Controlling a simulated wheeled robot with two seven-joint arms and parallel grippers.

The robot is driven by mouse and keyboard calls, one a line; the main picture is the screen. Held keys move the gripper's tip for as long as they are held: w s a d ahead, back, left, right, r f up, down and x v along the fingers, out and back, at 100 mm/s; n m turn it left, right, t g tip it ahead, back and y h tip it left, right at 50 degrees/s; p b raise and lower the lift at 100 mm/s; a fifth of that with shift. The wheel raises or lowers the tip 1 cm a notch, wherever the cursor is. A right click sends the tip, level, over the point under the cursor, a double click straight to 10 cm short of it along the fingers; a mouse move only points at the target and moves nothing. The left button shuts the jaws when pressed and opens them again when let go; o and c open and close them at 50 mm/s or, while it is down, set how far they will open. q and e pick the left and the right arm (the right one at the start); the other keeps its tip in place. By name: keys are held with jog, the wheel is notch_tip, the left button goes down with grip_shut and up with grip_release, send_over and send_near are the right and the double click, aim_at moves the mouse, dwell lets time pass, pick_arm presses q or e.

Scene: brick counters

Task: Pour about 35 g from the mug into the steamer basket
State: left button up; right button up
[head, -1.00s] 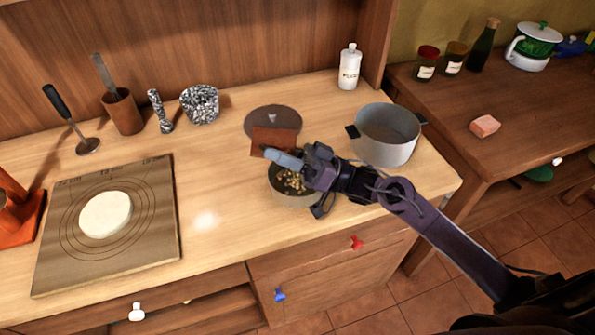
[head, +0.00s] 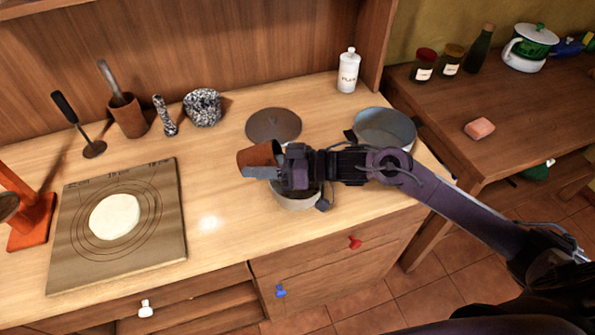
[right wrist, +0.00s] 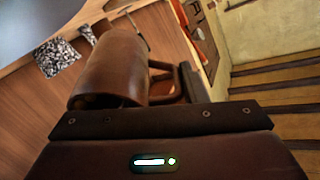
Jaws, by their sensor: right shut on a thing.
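The brown mug (head: 257,155) is held in my right gripper (head: 265,170), whose jaws are shut on it. It hangs above the counter, at the left side of a round grey container (head: 296,203), which looks like the steamer basket. My gripper and wrist cover most of that container, so its contents are hidden now. In the right wrist view the mug (right wrist: 112,65) appears with its handle to the right, beyond the dark gripper edge. My left gripper is not in view.
A grey pot (head: 385,127) stands right of the container, partly behind my arm. A flat round lid (head: 273,124) lies behind. A board with dough (head: 115,217) is at the left. A white bottle (head: 348,72) stands at the back. The counter between board and container is clear.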

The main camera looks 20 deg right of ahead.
jog(key=h+p, duration=0.1)
jog(key=p, duration=0.1)
jog(key=g+h+p, duration=0.1)
jog(key=h+p, duration=0.1)
jog(key=p, duration=0.1)
jog(key=a+f+h+p, duration=0.1)
jog(key=p, duration=0.2)
jog(key=shift+w+f+g, duration=0.1)
jog(key=shift+w+g, duration=0.05)
jog(key=shift+g, duration=0.25)
jog(key=h+p, duration=0.1)
jog(key=p, duration=0.2)
jog(key=shift+w+a+r+n+h+p, duration=0.1)
jog(key=shift+a+r+n+h+p, duration=0.2)
jog(key=shift+a+r+h+p, duration=0.1)
jog(key=a+f+g+h+p, duration=0.1)
jog(key=a+f+h+p, duration=0.1)
jog(key=w+a+f+h+p, duration=0.1)
jog(key=a+f+h+p, duration=0.1)
jog(key=shift+w+f+g+h, duration=0.1)
jog(key=shift+f+g+h, duration=0.2)
jog(key=shift+g, duration=0.1)
jog(key=shift+w+a+f+h+p, duration=0.1)
jog(key=shift+a+f+h+p, duration=0.25)
jog(key=shift+h, duration=0.25)
jog(key=shift+w+a+f+g+h, duration=0.1)
jog(key=shift+a+f+g+h, duration=0.3)
jog(key=shift+f+h, duration=0.2)
